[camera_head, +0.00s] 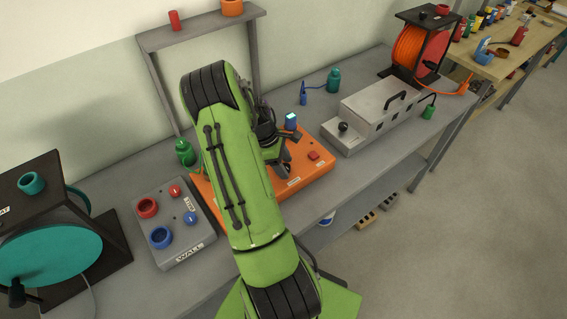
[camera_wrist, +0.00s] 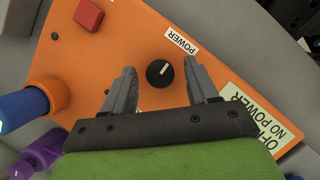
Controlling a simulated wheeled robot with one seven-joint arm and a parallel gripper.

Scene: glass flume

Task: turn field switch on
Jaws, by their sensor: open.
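An orange control box (camera_head: 318,171) stands on the grey bench, partly hidden behind my arm. In the wrist view, its orange face (camera_wrist: 135,38) carries a round black knob (camera_wrist: 159,73) with a white pointer line. My gripper (camera_wrist: 160,68) is open, with one grey finger on each side of the knob and gaps between fingers and knob. A white label (camera_wrist: 182,42) reading "POWER" is just above the knob. I can read no "field" label, so I cannot tell which control is the field switch. In the head view the gripper is mostly hidden by my arm.
A red square button (camera_wrist: 88,15) is at upper left on the orange face; a blue connector (camera_wrist: 22,107) is at left. A grey "WALL" box (camera_head: 172,222) stands left of the orange box, a grey metal unit (camera_head: 385,110) right.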

